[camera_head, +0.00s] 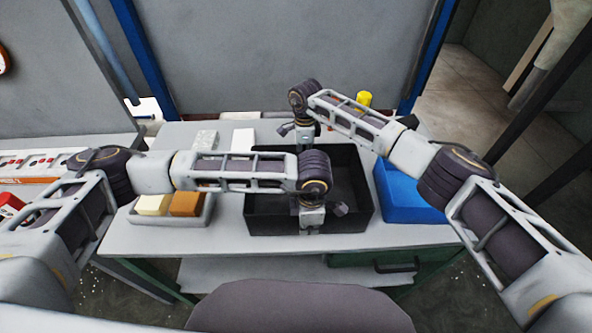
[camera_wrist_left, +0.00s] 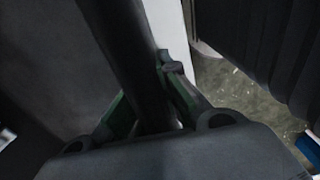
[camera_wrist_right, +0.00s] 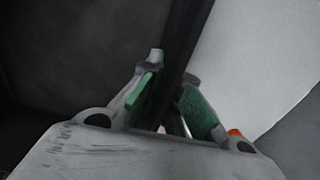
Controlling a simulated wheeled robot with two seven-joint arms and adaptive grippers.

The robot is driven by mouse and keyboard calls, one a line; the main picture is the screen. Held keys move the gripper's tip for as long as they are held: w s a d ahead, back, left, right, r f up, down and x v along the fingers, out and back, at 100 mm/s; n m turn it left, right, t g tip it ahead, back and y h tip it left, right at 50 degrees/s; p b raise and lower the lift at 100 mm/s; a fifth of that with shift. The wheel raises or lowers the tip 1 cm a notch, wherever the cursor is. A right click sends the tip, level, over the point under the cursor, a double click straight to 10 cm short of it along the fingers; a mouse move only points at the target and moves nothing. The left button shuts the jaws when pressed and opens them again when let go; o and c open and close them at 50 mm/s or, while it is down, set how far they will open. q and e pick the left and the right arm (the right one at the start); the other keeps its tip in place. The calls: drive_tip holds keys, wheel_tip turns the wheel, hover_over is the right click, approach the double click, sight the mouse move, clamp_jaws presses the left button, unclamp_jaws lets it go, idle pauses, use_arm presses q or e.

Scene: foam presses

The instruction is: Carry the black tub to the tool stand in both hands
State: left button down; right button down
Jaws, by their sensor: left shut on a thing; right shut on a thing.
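The black tub (camera_head: 345,190) is an open, empty-looking box at the middle of the light grey table. My left gripper (camera_head: 312,228) is shut on its near wall; in the left wrist view the dark wall (camera_wrist_left: 135,50) runs between the green-padded fingers (camera_wrist_left: 150,105). My right gripper (camera_head: 302,140) is at the far wall and shut on it; the dark rim (camera_wrist_right: 185,40) passes between its fingers in the right wrist view (camera_wrist_right: 172,95). The tub looks level. I cannot tell whether its bottom touches the table. I cannot identify the tool stand.
A grey tray (camera_head: 172,219) with cream and orange blocks stands left of the tub. A blue bin (camera_head: 408,200) stands close on its right. Pale blocks (camera_head: 243,139) and a yellow item (camera_head: 364,99) are behind. Another bench with red items (camera_head: 10,207) is at far left.

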use_arm(q)
drive_tip(key=shift+f+b, duration=0.65)
drive_tip(key=shift+f, duration=0.05)
use_arm(e)
drive_tip(key=shift+f, duration=0.7)
use_arm(q)
drive_tip(key=c, duration=1.6)
unclamp_jaws()
drive_tip(key=shift+c, duration=0.2)
use_arm(e)
drive_tip(key=c, duration=1.6)
unclamp_jaws()
drive_tip(key=shift+c, duration=0.2)
use_arm(q)
drive_tip(key=shift+r, duration=0.15)
drive_tip(key=shift+r, duration=5.85)
use_arm(e)
drive_tip(key=shift+r, duration=0.1)
drive_tip(key=shift+r, duration=5.9)
drive_tip(key=shift+f, duration=0.1)
